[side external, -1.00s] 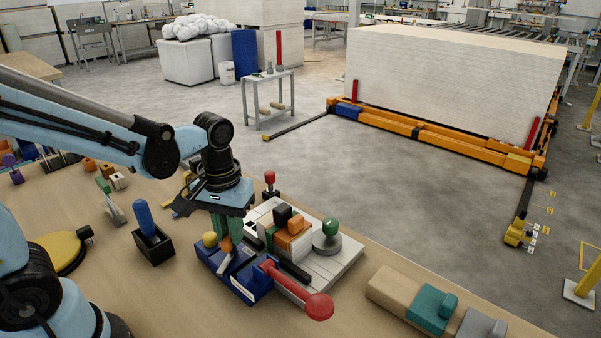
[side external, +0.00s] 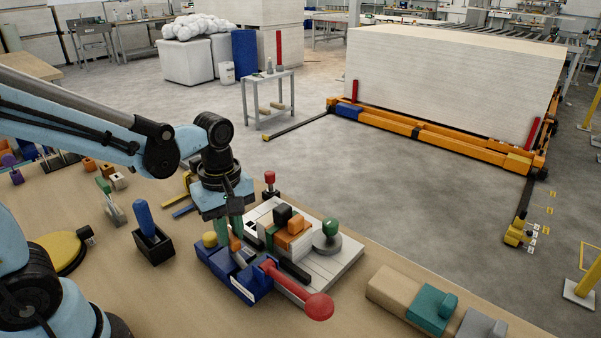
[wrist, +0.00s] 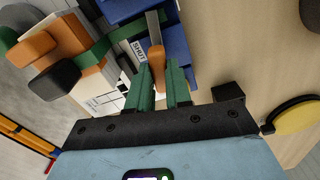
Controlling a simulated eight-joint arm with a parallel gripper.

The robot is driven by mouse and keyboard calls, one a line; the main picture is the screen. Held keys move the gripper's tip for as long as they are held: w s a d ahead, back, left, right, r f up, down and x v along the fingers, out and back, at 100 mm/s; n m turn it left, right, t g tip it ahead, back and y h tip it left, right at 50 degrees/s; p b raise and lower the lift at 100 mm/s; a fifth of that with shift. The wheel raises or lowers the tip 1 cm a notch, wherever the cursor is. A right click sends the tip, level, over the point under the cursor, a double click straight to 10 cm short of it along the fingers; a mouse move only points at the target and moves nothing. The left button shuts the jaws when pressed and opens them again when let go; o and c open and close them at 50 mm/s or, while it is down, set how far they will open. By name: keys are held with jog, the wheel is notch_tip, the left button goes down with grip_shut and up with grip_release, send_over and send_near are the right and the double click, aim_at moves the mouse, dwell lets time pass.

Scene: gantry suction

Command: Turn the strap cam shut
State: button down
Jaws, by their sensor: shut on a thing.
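The strap cam is on a blue block (side external: 236,270) on the bench; its orange lever (wrist: 156,57) has a grey bar beyond it in the wrist view. My gripper (wrist: 160,82) points down with its two green fingers around the lever and is shut on it. In the side view my gripper (side external: 229,232) partly hides the lever (side external: 236,243). A label reading "SHUT" (wrist: 139,48) lies beside the lever.
A red-knobbed handle (side external: 318,306) sticks out in front of the blue block. A blue-handled black box (side external: 153,245) stands to the left. Bare bench lies in front.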

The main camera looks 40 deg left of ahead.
aim_at(230, 234)
jog(key=shift+n, duration=1.2)
jog(key=c, duration=1)
grip_release()
jog(key=shift+c, duration=0.2)
jog(key=shift+r, duration=0.15)
notch_tip(230, 234, up, 12)
